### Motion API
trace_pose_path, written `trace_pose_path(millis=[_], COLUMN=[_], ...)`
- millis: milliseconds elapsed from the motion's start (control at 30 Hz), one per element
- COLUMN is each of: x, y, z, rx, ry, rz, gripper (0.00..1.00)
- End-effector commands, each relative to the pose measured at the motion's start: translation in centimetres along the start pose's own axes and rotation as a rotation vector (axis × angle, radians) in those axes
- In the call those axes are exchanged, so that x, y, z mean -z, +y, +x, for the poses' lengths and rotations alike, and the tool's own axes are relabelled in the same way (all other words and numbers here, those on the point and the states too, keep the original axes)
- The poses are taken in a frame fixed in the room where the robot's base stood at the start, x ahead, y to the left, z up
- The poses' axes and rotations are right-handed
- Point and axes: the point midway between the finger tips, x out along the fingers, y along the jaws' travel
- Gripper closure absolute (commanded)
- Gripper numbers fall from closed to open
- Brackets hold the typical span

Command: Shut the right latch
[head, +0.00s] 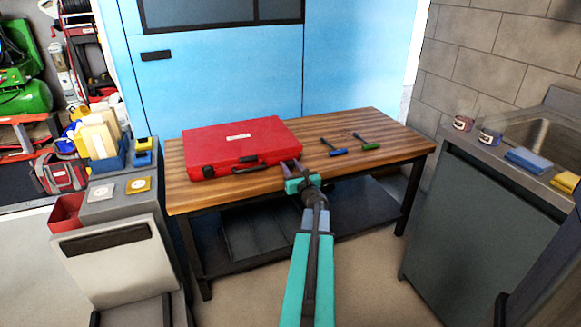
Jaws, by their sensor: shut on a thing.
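The red case (238,145) lies with its lid down on the wooden table. A black handle (249,168) is on its front side, and a dark latch (208,172) shows on the left of that side. My gripper (291,163) is at the right end of the case's front side. Its fingers are shut on the right latch, which they and the wrist mostly hide. I cannot make out how far the latch is turned.
A blue-handled brush (338,152) and a green-handled brush (370,146) lie on the wooden table (400,139) right of the case. A grey cabinet with a sink (540,138) stands at right. A bin unit (112,250) stands at left.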

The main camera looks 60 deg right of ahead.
Motion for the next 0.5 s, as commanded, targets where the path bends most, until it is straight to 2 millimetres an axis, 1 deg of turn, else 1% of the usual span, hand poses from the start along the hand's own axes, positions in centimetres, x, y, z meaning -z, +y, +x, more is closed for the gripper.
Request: trace_pose_path(millis=[500], x=[-0.66], y=[-0.12], z=[0.05], rx=[0.003], ry=[0.049], rz=[0.000], gripper=[0.90])
